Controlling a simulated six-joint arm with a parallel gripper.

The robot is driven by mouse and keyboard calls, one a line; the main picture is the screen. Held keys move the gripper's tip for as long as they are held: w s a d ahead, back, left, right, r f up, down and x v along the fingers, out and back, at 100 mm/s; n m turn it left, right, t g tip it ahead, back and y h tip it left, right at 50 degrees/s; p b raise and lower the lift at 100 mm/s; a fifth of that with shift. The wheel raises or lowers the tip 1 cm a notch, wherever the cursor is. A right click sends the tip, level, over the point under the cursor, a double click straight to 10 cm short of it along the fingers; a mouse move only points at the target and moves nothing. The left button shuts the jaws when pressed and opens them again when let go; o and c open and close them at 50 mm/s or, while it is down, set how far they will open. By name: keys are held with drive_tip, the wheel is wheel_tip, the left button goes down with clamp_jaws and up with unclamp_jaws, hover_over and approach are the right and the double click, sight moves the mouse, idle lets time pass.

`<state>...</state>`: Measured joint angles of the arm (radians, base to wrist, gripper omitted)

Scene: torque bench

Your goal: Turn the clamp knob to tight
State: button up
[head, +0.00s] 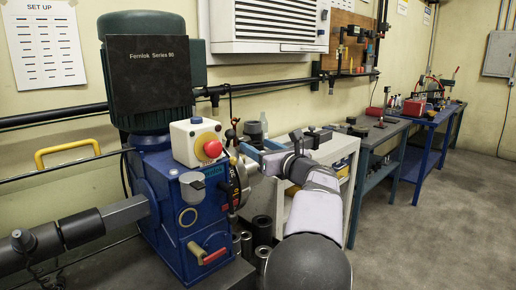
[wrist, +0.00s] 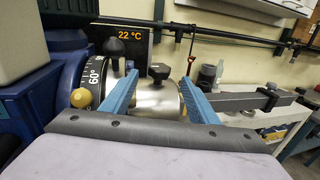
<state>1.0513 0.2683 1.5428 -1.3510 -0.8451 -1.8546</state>
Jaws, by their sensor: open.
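In the wrist view, a black lobed knob (wrist: 160,72) stands on top of a shiny metal drum (wrist: 157,98). A taller black knob (wrist: 113,46) stands to its left, near a black dial (wrist: 92,75) marked 60°. No label shows which is the clamp knob. My gripper (wrist: 158,78) is open, its two blue fingers spread on either side of the lobed knob in the picture. I cannot tell whether they touch anything. In the head view my gripper (head: 260,153) is beside the blue machine (head: 165,205), and the knobs are hard to make out.
A yellow ball (wrist: 80,97) sits by the dial. A grey bar (wrist: 245,101) extends right of the drum. A white box with a red button (head: 213,148) tops the machine. Floor at the right is clear.

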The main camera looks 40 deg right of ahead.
sight(245, 138)
drive_tip(key=shift+w+d+r, duration=0.1)
drive_tip(key=d+n+y+p, duration=0.1)
drive_tip(key=n+y+p, duration=0.1)
drive_tip(key=p, duration=0.3)
drive_tip(key=w+d+n+y+p, duration=0.1)
drive_tip(key=n+y+p, duration=0.1)
drive_tip(key=y+p, duration=0.2)
drive_tip(key=d+n+y+p, duration=0.2)
drive_tip(key=n+y+p, duration=0.1)
drive_tip(key=p, duration=0.5)
drive_tip(key=shift+w+d+f, duration=0.1)
drive_tip(key=shift+w+f, duration=0.15)
drive_tip(key=p+x, duration=0.4)
drive_tip(key=x, duration=0.2)
drive_tip(key=shift+s, duration=0.1)
drive_tip(key=shift+p+x, duration=0.5)
drive_tip(key=shift+x, duration=0.3)
drive_tip(key=shift+f, duration=0.15)
